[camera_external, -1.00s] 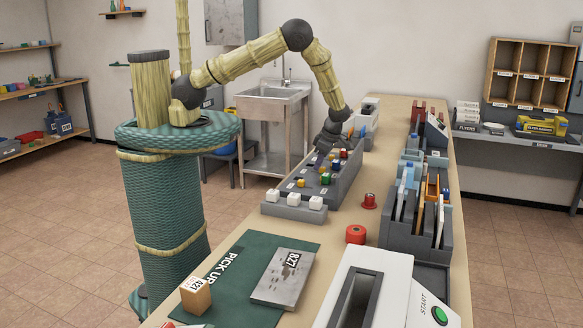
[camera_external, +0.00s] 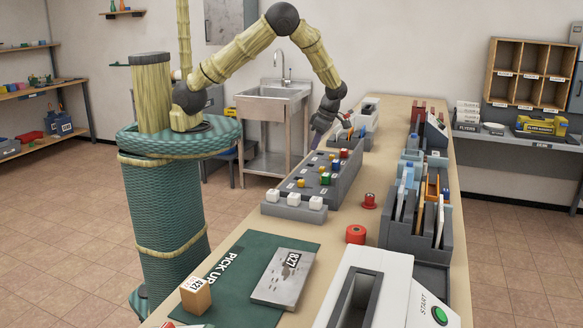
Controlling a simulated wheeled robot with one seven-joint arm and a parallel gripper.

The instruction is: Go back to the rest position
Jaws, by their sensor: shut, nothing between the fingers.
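My gripper (camera_external: 314,143) is at the end of my raised, bent arm, above the far left end of the grey block tray (camera_external: 345,185). It points down and is small in this view. Its fingers are shut with nothing held, and it looks clear of the tray. The tray holds small coloured blocks in rows, with several white cubes (camera_external: 297,200) along its near end.
A sink (camera_external: 268,92) stands behind my arm. Open floor lies left of my base.

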